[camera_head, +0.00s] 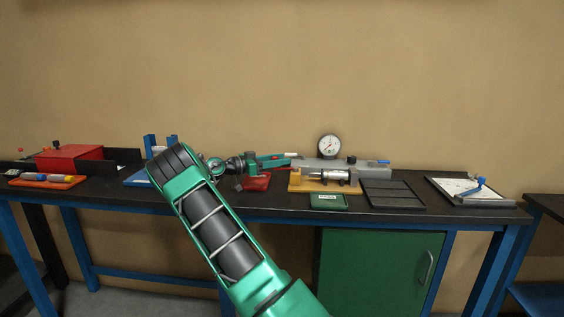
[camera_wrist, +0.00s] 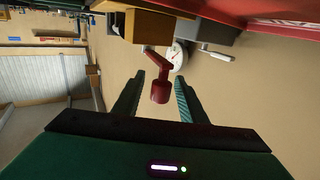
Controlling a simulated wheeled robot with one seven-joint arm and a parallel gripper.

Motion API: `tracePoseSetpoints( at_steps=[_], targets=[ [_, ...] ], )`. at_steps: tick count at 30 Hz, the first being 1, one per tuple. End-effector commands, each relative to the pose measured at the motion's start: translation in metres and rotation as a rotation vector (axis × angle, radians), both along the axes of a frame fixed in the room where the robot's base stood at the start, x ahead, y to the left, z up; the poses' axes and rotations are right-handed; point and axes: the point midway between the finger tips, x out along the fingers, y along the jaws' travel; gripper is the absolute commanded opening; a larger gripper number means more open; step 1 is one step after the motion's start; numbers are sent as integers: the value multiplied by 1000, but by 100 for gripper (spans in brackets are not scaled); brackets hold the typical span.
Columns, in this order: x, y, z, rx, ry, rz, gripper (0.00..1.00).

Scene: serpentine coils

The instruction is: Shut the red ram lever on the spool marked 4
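In the wrist view, my gripper (camera_wrist: 160,80) is open, with one finger on each side of a dark red lever (camera_wrist: 159,92) that has a round, cup-like end. Gaps show between the lever end and both fingers. The lever's arm runs up to an ochre block (camera_wrist: 151,27). In the head view, my gripper (camera_head: 275,160) is over the middle of the bench, left of the dial gauge. No mark 4 can be read, and I cannot tell which spool the lever belongs to.
A dial gauge (camera_head: 330,146) stands behind an ochre base with a metal cylinder (camera_head: 332,176). A dark red block (camera_head: 257,183) lies below my gripper. A green box (camera_head: 328,201), a dark tray (camera_head: 392,194) and a clipboard-like board (camera_head: 452,188) lie to the right. A red box (camera_head: 70,158) stands far left.

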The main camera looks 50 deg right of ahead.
Motion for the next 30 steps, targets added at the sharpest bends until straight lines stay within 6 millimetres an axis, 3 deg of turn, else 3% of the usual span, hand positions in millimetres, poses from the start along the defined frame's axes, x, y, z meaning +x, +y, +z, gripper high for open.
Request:
tracePoseSetpoints(
  at_steps=[12,18,26,30],
  targets=[
    [33,67,-1,-1,2,0,38],
    [38,79,-1,-1,0,-2,38],
    [39,80,-1,-1,1,-3,38],
    [38,79,-1,8,3,-1,9]
  ],
)
